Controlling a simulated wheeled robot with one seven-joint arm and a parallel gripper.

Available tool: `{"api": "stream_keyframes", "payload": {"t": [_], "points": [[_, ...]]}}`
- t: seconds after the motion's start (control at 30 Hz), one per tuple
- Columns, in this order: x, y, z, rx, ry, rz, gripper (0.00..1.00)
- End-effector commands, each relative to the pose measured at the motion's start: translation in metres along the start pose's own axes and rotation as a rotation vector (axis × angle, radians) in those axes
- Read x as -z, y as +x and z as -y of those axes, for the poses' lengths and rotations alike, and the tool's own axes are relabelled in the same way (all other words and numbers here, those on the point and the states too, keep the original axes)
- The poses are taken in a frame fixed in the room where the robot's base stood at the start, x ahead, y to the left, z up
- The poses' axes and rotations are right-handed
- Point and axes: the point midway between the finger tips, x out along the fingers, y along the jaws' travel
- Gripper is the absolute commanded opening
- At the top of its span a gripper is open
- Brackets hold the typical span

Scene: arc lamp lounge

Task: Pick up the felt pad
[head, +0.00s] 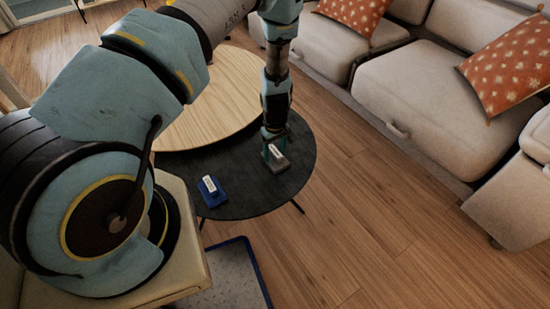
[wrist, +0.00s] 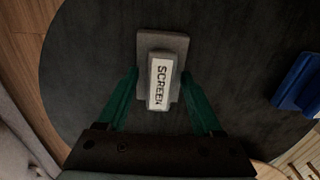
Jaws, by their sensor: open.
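A grey block with a white label reading SCREEN, which looks like the felt pad (wrist: 174,42), lies on the dark round table (wrist: 90,60). In the head view the pad (head: 279,163) is near the table's right side, just below my gripper (head: 273,143). In the wrist view my gripper (wrist: 160,75) is open, with one green finger on each side of the pad's labelled part. I cannot tell whether the fingers touch it. The far end of the pad sticks out beyond the fingertips.
A blue block (head: 212,193) with a white label lies on the same table to the left; it shows at the right edge of the wrist view (wrist: 298,84). A higher light wooden round table (head: 215,100) stands behind. A beige sofa (head: 440,90) is on the right.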

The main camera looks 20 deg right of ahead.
Motion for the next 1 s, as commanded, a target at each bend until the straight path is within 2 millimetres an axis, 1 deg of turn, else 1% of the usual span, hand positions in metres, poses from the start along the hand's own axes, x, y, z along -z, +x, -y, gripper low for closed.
{"api": "stream_keyframes", "payload": {"t": [0.1,0.7,1.0], "points": [[0.0000,-0.0002,0.0000,0.000,0.000,0.000,0.66],[0.0000,-0.0004,0.0000,0.000,0.001,0.000,0.00],[0.0001,-0.0006,-0.0001,0.000,0.001,0.000,0.00]]}}
